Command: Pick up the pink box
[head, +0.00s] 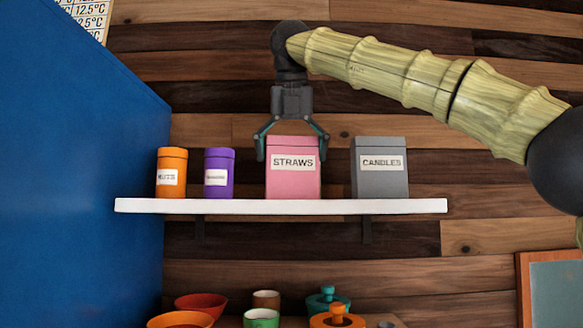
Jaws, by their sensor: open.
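The pink box (292,182) stands upright on a white wall shelf (280,206), with a label reading STRAWS on its front. My gripper (291,146) points down from above, its fingers spread on either side of the box's upper part. The left finger shows beside the box's left edge and the right finger beside its right edge. The jaws are open. I cannot tell whether either finger touches the box.
A grey CANDLES box (380,168) stands close on the right. A purple canister (219,173) and an orange canister (171,173) stand left. A blue panel (80,180) bounds the shelf's left side. Bowls and pots, including a red bowl (201,304), sit below.

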